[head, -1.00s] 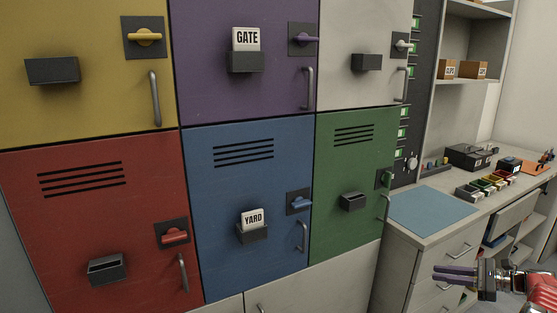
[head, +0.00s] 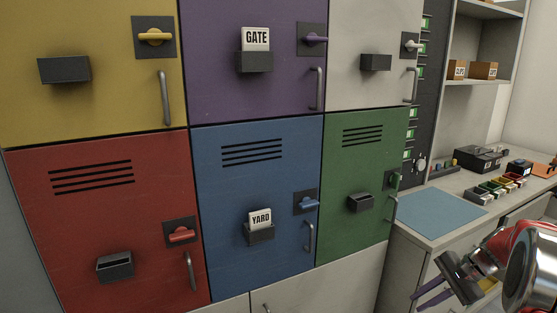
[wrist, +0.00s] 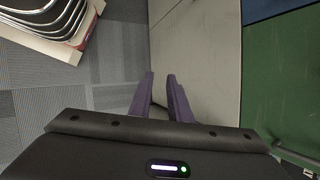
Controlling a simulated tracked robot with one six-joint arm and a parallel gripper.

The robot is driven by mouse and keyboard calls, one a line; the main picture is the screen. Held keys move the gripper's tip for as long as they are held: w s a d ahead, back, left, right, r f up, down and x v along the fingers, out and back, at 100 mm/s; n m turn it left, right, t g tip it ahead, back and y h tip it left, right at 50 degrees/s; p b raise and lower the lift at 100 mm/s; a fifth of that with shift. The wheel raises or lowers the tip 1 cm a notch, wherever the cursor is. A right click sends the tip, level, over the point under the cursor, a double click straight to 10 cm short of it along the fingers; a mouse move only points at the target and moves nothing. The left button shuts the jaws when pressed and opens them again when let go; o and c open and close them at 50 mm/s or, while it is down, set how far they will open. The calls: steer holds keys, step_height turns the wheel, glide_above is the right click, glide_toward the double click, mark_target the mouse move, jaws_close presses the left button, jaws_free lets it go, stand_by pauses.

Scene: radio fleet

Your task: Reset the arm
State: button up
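My gripper (head: 416,303) is at the lower right of the head view, in front of the pale drawer fronts below the counter. Its purple fingers point down and left. In the wrist view the two fingers (wrist: 161,78) stand a little apart, with a narrow gap between them and nothing held. Part of my red and silver arm shows at the right edge of the head view.
Coloured lockers fill the left and middle; the purple door (head: 285,85) bears a GATE card (head: 255,38), the blue door (head: 225,190) a YARD card (head: 260,219). A counter with a blue mat (head: 440,212) and small bins (head: 497,186) stands right. Grey floor (wrist: 50,105) shows below.

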steer(key=s+a+r+n+t+h, duration=0.1)
steer(key=s+a+r+n, duration=0.3)
steer(key=s+a, duration=0.4)
steer(key=s+a+r+n+t+h, duration=0.1)
steer(key=s+a+r+n+h, duration=0.2)
steer(key=s+a+r+n, duration=0.2)
steer(key=s+a+r+n+t+h, duration=0.1)
steer(key=s+a+r+n, duration=0.4)
steer(key=s+a, duration=0.6)
steer(key=shift+s+a+r+h, duration=0.15)
steer(key=shift+s+r+h, duration=0.35)
steer(key=shift+s, duration=0.65)
